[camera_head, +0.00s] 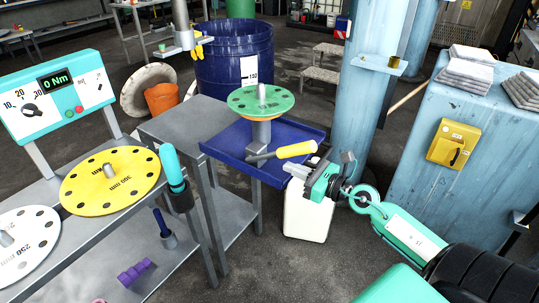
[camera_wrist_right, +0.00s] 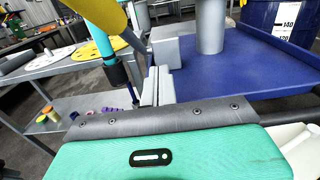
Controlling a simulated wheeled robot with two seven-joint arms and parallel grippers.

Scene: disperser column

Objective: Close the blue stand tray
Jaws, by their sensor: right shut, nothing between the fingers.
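The blue stand tray (camera_head: 292,135) sticks out beside the grey table, in the middle of the head view. Its flat blue floor also fills the upper right of the right wrist view (camera_wrist_right: 240,72). A grey post with a green disc (camera_head: 262,98) stands on it, and a yellow-handled tool (camera_head: 297,149) lies across it. My right gripper (camera_head: 291,169) is at the tray's right front edge, fingers pointing left. In the wrist view its fingers (camera_wrist_right: 158,84) are together and empty, close to the tray's edge; whether they touch it I cannot tell. My left gripper is not in view.
A grey table (camera_head: 165,128) adjoins the tray on the left, near a bench with a yellow disc (camera_head: 110,182) and a torque gauge (camera_head: 60,95). A blue barrel (camera_head: 232,60) stands behind, a light blue column (camera_head: 368,80) to the right, and a white canister (camera_head: 306,215) below.

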